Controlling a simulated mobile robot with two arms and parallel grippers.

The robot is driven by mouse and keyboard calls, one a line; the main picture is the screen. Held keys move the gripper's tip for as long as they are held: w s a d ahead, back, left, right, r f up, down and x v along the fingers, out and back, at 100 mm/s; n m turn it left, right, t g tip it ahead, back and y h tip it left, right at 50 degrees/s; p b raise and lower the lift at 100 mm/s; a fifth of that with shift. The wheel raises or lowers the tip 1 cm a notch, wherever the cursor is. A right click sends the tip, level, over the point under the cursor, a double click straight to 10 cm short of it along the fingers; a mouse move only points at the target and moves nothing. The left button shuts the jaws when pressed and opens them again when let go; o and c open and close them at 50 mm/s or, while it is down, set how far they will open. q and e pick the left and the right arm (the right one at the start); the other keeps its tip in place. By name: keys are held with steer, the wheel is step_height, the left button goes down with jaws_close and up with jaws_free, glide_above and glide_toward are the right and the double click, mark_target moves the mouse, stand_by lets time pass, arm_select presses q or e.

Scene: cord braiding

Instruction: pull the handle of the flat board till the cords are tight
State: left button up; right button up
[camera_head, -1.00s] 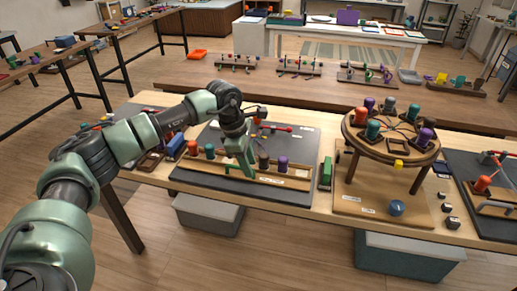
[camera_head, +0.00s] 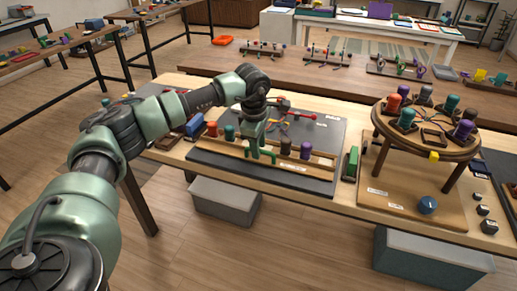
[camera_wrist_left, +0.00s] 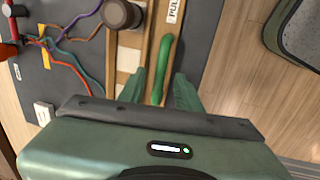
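The flat board (camera_head: 326,131) is a dark slab with a wooden strip along its front, several coloured spools and thin cords. My left gripper (camera_head: 262,156) points down at this strip, between the green spool and the brown one. In the left wrist view the green handle (camera_wrist_left: 163,68) lies along the wooden strip beside a PULL label. My left gripper (camera_wrist_left: 160,92) has its two fingers apart, one on each side of the handle, with small gaps showing. My right gripper is out of view.
A round wooden stand (camera_head: 430,143) with several spools is to the right. A green block (camera_head: 350,163) stands between it and the board. A blue block (camera_head: 194,126) is left of the board. Grey bins (camera_head: 225,200) sit on the floor below the table.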

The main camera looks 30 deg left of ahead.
arm_select(q)
jaws_close()
stand_by(1.4)
